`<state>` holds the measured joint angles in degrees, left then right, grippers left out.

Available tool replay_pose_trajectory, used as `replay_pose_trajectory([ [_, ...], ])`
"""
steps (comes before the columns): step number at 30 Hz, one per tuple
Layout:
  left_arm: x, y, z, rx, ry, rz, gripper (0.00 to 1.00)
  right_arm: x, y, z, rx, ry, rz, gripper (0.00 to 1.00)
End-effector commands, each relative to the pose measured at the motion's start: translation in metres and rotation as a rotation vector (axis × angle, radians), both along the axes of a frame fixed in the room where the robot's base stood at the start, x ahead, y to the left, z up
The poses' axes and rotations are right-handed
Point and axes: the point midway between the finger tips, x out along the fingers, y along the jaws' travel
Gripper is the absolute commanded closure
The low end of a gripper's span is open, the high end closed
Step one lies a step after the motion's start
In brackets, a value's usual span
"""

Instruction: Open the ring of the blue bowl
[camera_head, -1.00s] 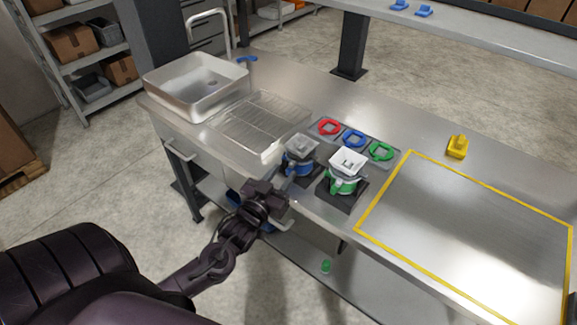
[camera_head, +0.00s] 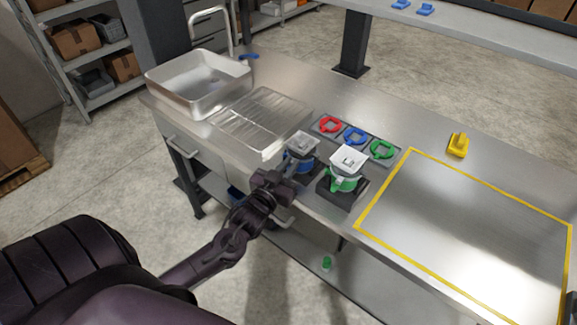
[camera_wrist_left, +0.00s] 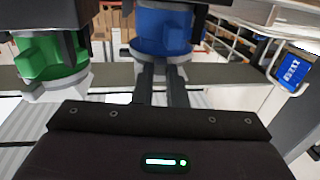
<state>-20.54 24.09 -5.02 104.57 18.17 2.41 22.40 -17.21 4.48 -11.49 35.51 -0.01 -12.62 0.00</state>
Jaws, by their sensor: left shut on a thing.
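The blue bowl (camera_head: 303,139) is a pale square hopper with a blue ring (camera_head: 304,164) round its lower part, on a dark stand at the bench's front edge. My left gripper (camera_head: 289,180) is at the front of this ring. In the left wrist view the two dark fingers (camera_wrist_left: 160,75) point at the blue ring (camera_wrist_left: 166,28) and are close together, shut on its handle. The fingers hide most of the handle. How far the ring is turned cannot be told. My right gripper is not in view.
A similar bowl with a green ring (camera_head: 343,182) stands close on the right. Red (camera_head: 330,124), blue (camera_head: 355,136) and green (camera_head: 382,149) rings lie behind. A sink (camera_head: 198,85) is at the left. The yellow-outlined area (camera_head: 470,235) is clear.

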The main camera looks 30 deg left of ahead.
Motion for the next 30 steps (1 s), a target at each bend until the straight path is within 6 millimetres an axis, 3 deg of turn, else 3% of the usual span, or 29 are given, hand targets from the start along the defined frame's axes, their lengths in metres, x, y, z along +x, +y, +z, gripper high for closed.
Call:
replay_pose_trajectory([
  [21,0.012,-0.033,-0.001,-0.005,-0.003,0.454,1.0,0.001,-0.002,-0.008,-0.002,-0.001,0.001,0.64],
  [30,0.013,-0.036,0.0,0.0,0.0,0.49,1.0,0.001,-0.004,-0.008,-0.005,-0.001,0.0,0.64],
])
